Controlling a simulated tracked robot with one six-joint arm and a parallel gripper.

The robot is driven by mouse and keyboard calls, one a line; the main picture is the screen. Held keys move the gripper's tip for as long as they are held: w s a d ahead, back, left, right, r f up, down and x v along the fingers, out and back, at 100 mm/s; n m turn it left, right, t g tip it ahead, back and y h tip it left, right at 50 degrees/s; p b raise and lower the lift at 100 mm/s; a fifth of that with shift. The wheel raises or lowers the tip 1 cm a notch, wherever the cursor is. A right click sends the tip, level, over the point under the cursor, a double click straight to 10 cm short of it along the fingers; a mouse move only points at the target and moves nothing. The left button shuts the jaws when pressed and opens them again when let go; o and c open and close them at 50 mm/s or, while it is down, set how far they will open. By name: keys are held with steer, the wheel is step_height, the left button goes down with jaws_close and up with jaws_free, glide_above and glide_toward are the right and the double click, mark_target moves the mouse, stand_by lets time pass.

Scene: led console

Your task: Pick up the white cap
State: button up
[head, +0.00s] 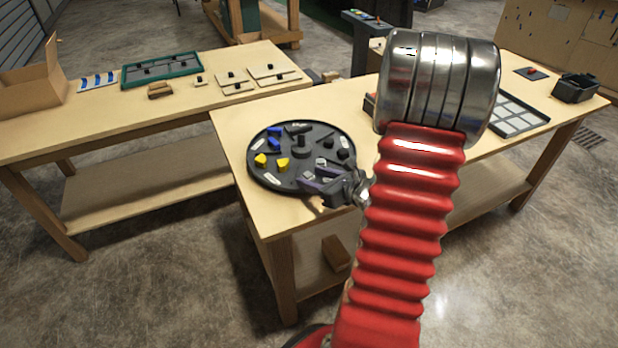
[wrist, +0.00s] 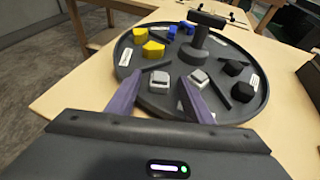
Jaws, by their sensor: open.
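Two light grey-white caps sit side by side in the near part of a round dark tray (wrist: 165,104). The left cap (wrist: 159,80) shows between the fingers in the wrist view. The right cap (wrist: 199,79) is just beyond the right fingertip. My gripper (wrist: 160,76) is open, its purple fingers apart with nothing held. In the head view my gripper (head: 308,181) is over the near right rim of the tray (head: 262,181), close to the caps (head: 321,162). I cannot tell whether the fingers touch the left cap.
The tray also holds yellow caps (wrist: 154,50), blue caps (wrist: 188,28), black caps (wrist: 234,68), dark dividers and a central post with a crossbar (wrist: 205,20). It stands near the left end of a wooden table (head: 234,128). A second table (head: 130,122) is to the left.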

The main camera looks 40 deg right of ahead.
steer(key=shift+c, duration=0.2)
steer(key=c, duration=1.1)
steer(key=shift+r, duration=0.1)
steer(key=shift+r, duration=4.95)
